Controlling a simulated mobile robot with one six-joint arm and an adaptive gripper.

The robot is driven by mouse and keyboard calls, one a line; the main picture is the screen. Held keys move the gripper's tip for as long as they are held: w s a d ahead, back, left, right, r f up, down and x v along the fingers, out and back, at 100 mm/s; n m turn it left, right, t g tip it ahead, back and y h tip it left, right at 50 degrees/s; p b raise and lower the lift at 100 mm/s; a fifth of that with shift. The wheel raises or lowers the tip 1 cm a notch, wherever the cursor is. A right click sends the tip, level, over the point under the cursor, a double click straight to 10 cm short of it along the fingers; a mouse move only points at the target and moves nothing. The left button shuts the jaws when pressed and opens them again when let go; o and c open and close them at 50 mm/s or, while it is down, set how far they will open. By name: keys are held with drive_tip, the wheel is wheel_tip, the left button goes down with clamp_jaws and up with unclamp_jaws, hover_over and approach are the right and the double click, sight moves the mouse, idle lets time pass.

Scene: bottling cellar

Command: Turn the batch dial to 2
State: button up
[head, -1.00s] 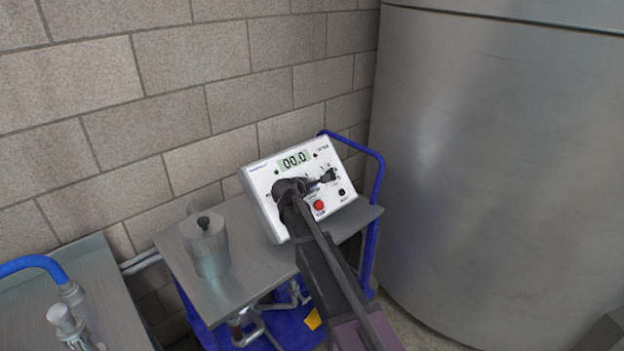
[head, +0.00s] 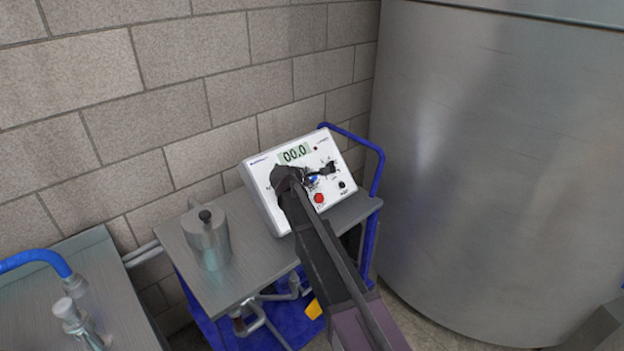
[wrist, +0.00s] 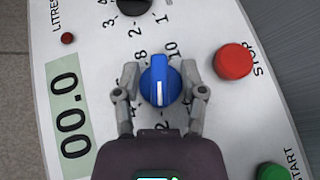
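The control box (head: 262,172) stands on the metal cart, its display (head: 295,153) reading 00.0. In the wrist view a blue dial (wrist: 160,82) with a white line has numbers around it, including 8 and 10; its name is not readable. The line runs up-down in the picture, below the dial's middle; some numbers are hidden by my gripper. The blue dial also shows in the head view (head: 312,180). My gripper (wrist: 160,88) is open, one finger on each side of the blue dial, with small gaps visible.
A black dial (wrist: 133,4) sits above the blue one. A red STOP button (wrist: 234,61) is close to the right finger, and a green START button (wrist: 273,172) is lower right. A metal jug (head: 207,240) stands on the cart left of the box.

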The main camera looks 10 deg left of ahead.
drive_tip(key=shift+s+f+n+t+b, duration=0.1)
drive_tip(key=shift+n+t+b, duration=0.2)
drive_tip(key=shift+t+b, duration=0.15)
drive_tip(key=shift+d, duration=0.1)
drive_tip(key=n+t+y+b, duration=0.1)
drive_tip(key=n+t+b, duration=0.1)
drive_tip(key=b, duration=0.1)
drive_tip(key=shift+s+f, duration=0.1)
drive_tip(key=n+t+y+b, duration=0.2)
drive_tip(key=n+y+b, duration=0.1)
drive_tip(key=n+t+y+b, duration=0.2)
drive_tip(key=n+b, duration=0.1)
drive_tip(key=n, duration=0.1)
drive_tip(key=shift+y, duration=0.4)
drive_tip(key=s+d, duration=0.2)
drive_tip(key=s, duration=1.1)
drive_tip(key=s+d+m+g+h+p, duration=0.1)
drive_tip(key=d+m+g+h+p, duration=0.2)
drive_tip(key=d+m, duration=0.5)
drive_tip(key=s+d+r+m+g+h+p, duration=0.1)
drive_tip(key=d+m+g+h+p, duration=0.3)
drive_tip(key=d, duration=1.1)
drive_tip(key=s+m+h+p, duration=0.1)
drive_tip(key=m+p, duration=0.2)
drive_tip(key=m, duration=0.2)
drive_tip(key=shift+d, duration=0.2)
